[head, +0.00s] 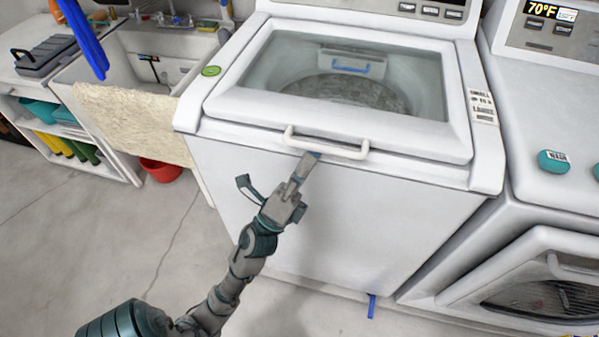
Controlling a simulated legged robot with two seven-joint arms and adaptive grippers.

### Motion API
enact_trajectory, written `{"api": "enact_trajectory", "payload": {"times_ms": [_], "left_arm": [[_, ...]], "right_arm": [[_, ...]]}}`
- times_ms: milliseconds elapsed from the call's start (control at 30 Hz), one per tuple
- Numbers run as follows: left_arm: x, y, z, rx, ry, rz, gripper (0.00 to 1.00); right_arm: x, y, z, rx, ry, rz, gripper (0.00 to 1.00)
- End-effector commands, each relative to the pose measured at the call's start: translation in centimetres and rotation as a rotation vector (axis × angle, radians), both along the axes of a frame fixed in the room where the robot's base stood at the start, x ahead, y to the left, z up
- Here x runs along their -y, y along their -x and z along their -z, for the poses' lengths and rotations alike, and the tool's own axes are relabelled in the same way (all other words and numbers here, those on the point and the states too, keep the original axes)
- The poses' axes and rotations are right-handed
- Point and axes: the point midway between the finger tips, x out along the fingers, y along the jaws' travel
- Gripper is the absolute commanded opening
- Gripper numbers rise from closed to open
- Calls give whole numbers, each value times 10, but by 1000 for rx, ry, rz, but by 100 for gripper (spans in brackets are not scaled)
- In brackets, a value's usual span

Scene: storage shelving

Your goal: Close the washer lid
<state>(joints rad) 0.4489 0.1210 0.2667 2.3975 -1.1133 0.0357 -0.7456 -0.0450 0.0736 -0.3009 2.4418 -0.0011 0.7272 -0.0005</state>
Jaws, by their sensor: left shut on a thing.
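The white washer (300,215) stands in the middle of the head view. Its lid (235,82) has a glass window showing the drum, and lies down flat or nearly flat over the top. I cannot tell whether a small gap is left under it. A white bar handle (335,147) runs along the lid's front edge. My right gripper is not in view.
A front-loading machine (550,110) stands close on the right. At left are a sink (150,45) with a cream towel (135,120), a shelf unit (95,165) and a red bucket (161,170). The floor in front of the sink is clear.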

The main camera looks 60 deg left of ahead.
Motion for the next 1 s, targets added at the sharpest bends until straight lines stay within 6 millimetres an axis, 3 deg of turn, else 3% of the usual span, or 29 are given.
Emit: {"api": "enact_trajectory", "payload": {"times_ms": [333,1000], "left_arm": [[-2,23,29,2,4,-3,40],[-2,25,31,1,1,-3,40]], "right_arm": [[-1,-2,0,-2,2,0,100],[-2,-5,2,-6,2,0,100]]}}
